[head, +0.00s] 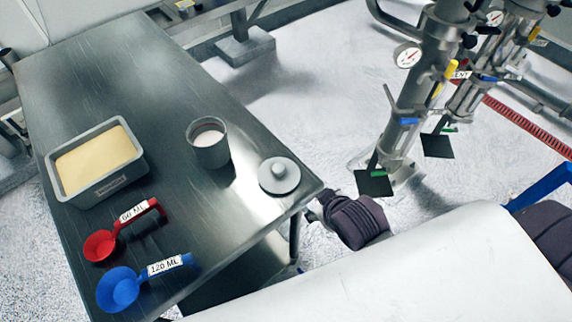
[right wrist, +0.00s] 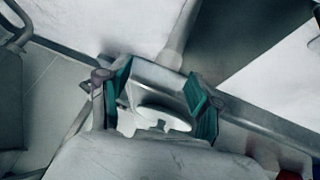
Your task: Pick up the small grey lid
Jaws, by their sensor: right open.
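The small grey lid (head: 279,178) is a round disc with a knob, lying flat near the right corner of the metal table. It also shows in the right wrist view (right wrist: 163,118), in the gap between my fingers, partly hidden by the gripper body. My right gripper (head: 314,212) is just beyond the table corner, to the lower right of the lid, and is apart from it. Its green-padded fingers (right wrist: 160,98) are open with nothing held between them. My left gripper is not in view.
The metal table (head: 165,85) also bears a grey cup (head: 209,149) of white powder, a grey tub (head: 126,184) of pale powder, a red scoop (head: 101,246) and a blue scoop (head: 119,290). Pipework with gauges (head: 407,120) stands to the right. The table's far part is clear.

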